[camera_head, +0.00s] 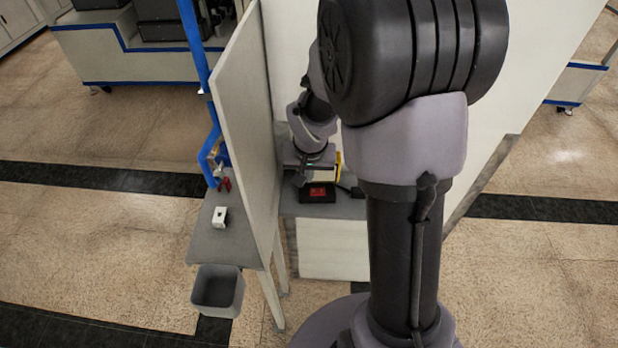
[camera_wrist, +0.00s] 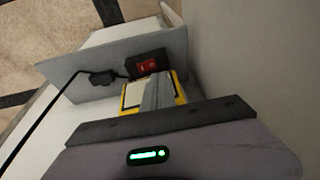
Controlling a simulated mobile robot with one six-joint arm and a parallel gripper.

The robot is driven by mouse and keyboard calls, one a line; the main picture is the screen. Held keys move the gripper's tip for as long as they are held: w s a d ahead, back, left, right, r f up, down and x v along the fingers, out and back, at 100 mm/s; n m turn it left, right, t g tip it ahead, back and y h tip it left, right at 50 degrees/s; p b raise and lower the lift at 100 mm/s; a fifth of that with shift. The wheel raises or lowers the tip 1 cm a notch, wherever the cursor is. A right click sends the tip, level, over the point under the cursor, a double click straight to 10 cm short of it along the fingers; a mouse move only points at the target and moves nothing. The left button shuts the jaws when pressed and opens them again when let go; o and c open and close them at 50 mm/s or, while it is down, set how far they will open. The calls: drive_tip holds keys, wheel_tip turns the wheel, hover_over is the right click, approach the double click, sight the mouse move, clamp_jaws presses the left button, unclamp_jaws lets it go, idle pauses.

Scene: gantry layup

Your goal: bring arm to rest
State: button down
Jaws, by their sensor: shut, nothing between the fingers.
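My gripper (camera_wrist: 158,88) points down over a grey surface in the wrist view, its grey fingers together with nothing visible between them. In the head view my arm reaches behind a pale upright panel (camera_head: 245,105), and my gripper is small and partly hidden there. A yellow-edged item with a pale face (camera_wrist: 133,97) lies just beyond and below the fingers. I cannot tell if they touch it. A black box with a red switch (camera_wrist: 147,64) sits beside it; it also shows in the head view (camera_head: 318,192).
A black cable (camera_wrist: 48,118) runs across the grey surface. Left of the panel, a small table (camera_head: 205,245) holds a white block (camera_head: 220,217) and a red item (camera_head: 225,184). A grey bin (camera_head: 218,290) is below its front edge. Open floor lies at the left.

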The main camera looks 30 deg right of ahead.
idle(0.3)
drive_tip(key=s+a+f+t+y+b, duration=0.1)
drive_tip(key=s+a+b, duration=0.6)
drive_tip(key=s+b, duration=0.3)
drive_tip(key=s+a+n+t+y+b, duration=0.1)
drive_tip(key=s+a+y+b, duration=0.1)
drive_tip(key=s+a+b, duration=0.5)
drive_tip(key=s+b, duration=0.3)
drive_tip(key=b, duration=0.1)
drive_tip(key=shift+a+f+t, duration=0.3)
drive_tip(key=shift+f, duration=0.1)
drive_tip(key=shift+s, duration=0.1)
